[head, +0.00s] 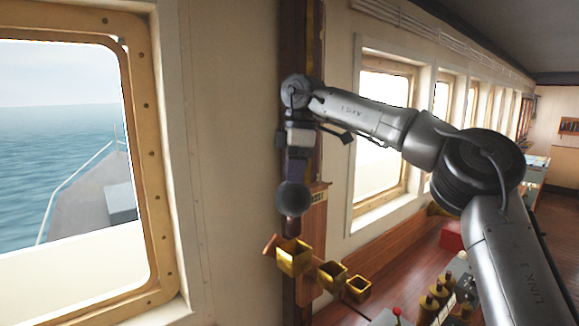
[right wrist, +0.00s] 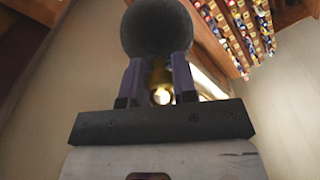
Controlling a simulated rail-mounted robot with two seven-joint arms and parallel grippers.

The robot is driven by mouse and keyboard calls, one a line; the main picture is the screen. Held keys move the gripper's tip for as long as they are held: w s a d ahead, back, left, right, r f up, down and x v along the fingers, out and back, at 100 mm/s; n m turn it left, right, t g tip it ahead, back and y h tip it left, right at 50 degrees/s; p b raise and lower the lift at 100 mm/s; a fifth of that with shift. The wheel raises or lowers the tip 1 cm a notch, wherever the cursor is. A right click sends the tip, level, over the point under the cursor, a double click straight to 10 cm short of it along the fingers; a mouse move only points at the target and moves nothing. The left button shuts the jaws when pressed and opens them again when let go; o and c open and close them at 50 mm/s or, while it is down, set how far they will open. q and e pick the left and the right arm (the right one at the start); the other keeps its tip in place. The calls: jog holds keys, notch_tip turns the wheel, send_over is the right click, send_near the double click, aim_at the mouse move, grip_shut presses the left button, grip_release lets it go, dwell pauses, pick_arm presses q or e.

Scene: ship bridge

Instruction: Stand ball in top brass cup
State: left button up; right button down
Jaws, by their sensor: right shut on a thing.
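A dark grey ball (head: 292,198) is held between the fingers of my right gripper (head: 294,172), which points down in the head view. The ball also shows large in the right wrist view (right wrist: 157,32), between the purple fingertips (right wrist: 157,78). Three square brass cups step down from left to right below it. The top brass cup (head: 294,257) is almost directly under the ball, with a visible gap between. The middle cup (head: 332,275) and the lowest cup (head: 358,288) are to its right. The inside of the top cup is only partly visible. My left gripper is out of view.
A wooden post (head: 297,40) stands behind the gripper, with a small wooden plaque (head: 318,196) on it. A console with brass fittings (head: 438,300) and a red-knobbed lever (head: 397,311) is at lower right. Windows flank the post.

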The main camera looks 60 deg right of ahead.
jog(key=shift+f, duration=1.45)
jog(key=shift+f+b, duration=2)
jog(key=shift+f, duration=0.9)
jog(key=shift+d+f, duration=0.1)
jog(key=shift+f, duration=0.2)
jog(key=c, duration=0.8)
grip_release()
